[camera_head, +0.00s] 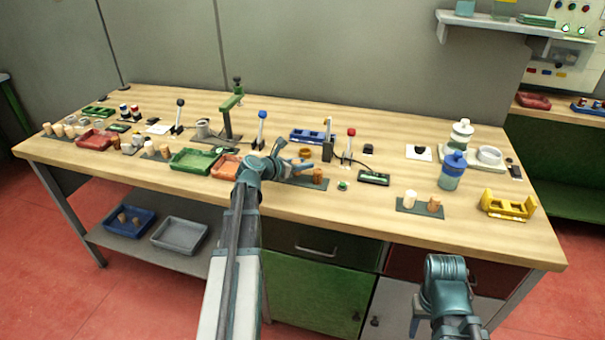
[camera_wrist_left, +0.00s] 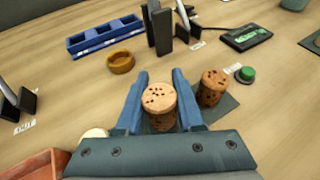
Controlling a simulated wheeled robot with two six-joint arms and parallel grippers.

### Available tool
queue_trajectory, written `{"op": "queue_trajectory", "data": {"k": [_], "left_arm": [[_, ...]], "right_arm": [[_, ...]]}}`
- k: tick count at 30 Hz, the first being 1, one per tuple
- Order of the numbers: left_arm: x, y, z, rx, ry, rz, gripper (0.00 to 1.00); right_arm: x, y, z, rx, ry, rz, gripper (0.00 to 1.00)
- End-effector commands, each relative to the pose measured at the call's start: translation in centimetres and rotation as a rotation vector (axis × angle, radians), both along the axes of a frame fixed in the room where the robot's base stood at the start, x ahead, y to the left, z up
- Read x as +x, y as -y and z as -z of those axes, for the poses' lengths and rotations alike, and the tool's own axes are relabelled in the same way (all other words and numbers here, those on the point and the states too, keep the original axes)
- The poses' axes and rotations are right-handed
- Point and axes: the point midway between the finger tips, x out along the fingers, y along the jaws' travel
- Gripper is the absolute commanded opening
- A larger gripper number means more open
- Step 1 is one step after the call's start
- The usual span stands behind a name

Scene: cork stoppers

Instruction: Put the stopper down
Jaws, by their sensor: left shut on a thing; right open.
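My left gripper (camera_head: 300,168) is low over a dark mat (camera_head: 315,187) near the table's front edge. In the left wrist view its blue fingers (camera_wrist_left: 158,100) are shut on a speckled cork stopper (camera_wrist_left: 160,97). A darker cork part shows just below the held top; I cannot tell whether it is the same stopper or another one. A second, darker stopper (camera_wrist_left: 212,86) stands on the mat just right of the fingers and also shows in the head view (camera_head: 318,176). My right gripper (camera_head: 440,300) is open, in front of the table.
An orange tray (camera_head: 226,166) and a green tray (camera_head: 192,161) lie left of the gripper. A brown ring (camera_wrist_left: 121,62) and a blue rack (camera_wrist_left: 105,36) are behind it. A green button (camera_wrist_left: 246,74) is to the right.

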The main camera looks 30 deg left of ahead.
Motion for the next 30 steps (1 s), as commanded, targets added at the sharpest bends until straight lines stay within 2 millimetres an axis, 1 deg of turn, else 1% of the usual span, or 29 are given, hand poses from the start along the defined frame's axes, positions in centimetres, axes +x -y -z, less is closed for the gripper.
{"op": "queue_trajectory", "data": {"k": [1,3,11,16,17,21,22,30], "left_arm": [[0.0,0.0,1.39,0.0,0.0,0.0,0.0],[-0.01,0.0,1.98,0.0,0.0,0.0,0.0],[0.0,0.0,1.78,0.0,0.0,0.0,0.0],[0.0,0.0,2.27,0.0,0.0,0.0,0.0],[-0.01,0.0,2.24,0.0,0.0,0.0,0.38],[0.0,0.0,2.12,0.0,0.0,0.0,0.64],[0.0,0.0,2.12,0.0,0.0,0.0,0.67],[0.0,0.0,2.04,0.0,0.0,0.0,0.67]], "right_arm": [[0.0,0.0,1.39,0.0,0.0,0.0,0.5],[0.0,0.0,1.98,0.0,0.0,0.0,0.5],[0.01,0.0,1.79,0.0,0.0,0.0,0.5],[0.0,0.0,2.27,0.0,0.0,0.0,0.5],[0.0,0.0,2.24,0.0,0.0,0.0,0.5],[0.0,0.0,2.11,0.0,0.0,0.0,0.5],[0.0,0.0,2.11,0.0,0.0,0.0,0.5],[0.0,0.0,2.04,0.0,0.0,0.0,0.5]]}}
